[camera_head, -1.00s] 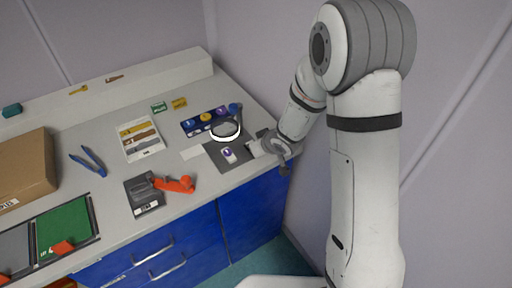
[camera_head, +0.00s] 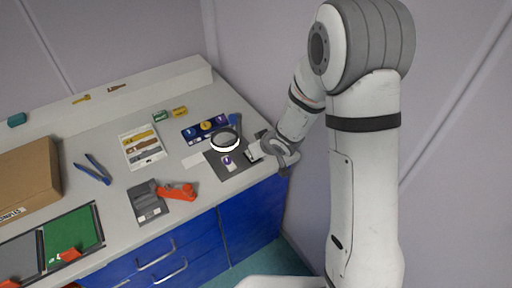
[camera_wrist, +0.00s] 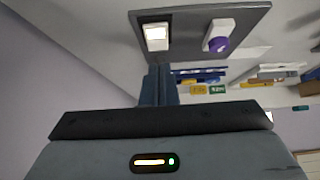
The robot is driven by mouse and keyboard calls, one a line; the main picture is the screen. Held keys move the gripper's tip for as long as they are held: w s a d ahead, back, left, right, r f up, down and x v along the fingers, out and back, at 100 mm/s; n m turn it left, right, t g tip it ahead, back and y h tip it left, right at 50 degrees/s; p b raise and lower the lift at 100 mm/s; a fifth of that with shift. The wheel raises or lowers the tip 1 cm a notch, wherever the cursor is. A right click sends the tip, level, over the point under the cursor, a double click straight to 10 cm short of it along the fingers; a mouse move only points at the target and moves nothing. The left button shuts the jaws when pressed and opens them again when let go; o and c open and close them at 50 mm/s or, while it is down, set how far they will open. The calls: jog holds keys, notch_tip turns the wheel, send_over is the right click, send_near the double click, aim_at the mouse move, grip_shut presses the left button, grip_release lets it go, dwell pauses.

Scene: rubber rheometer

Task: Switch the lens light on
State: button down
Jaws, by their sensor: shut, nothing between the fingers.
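The magnifier lens (camera_head: 226,138) is a round dark lens with a bright white rim, on a blue arm at the back right of the bench. A dark grey plate (camera_head: 216,167) lies in front of it. In the wrist view the plate (camera_wrist: 186,24) carries a pale square switch (camera_wrist: 156,37), bright on its face, and a white block with a purple knob (camera_wrist: 218,40). My gripper (camera_wrist: 157,75) is shut and empty, its fingertips just below the square switch in the picture; contact cannot be told. In the head view my gripper (camera_head: 264,149) is at the plate's right end.
Left of the plate are a blue rack with round items (camera_head: 206,126), a white tray of samples (camera_head: 142,147), a grey device (camera_head: 148,204) with an orange handle (camera_head: 177,191), blue pliers (camera_head: 93,170) and a cardboard box (camera_head: 28,180). A wall stands close on the right.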

jog(key=s+f+p+v, duration=0.1)
jog(key=v, duration=0.9)
jog(key=shift+s+d+r, duration=0.15)
jog(key=shift+d+r, duration=0.2)
jog(key=shift+d, duration=0.1)
jog(key=s+d+r+m+h, duration=0.5)
jog(key=d+r+h, duration=0.1)
jog(key=d+r, duration=0.6)
jog(key=s+d+r+m+g+y+b, duration=0.1)
jog(key=s+r+m+g, duration=0.1)
jog(key=s, duration=1.1)
jog(key=shift+s+d+r+g, duration=0.15)
jog(key=shift+s+r+g, duration=0.25)
jog(key=shift+r+g, duration=0.15)
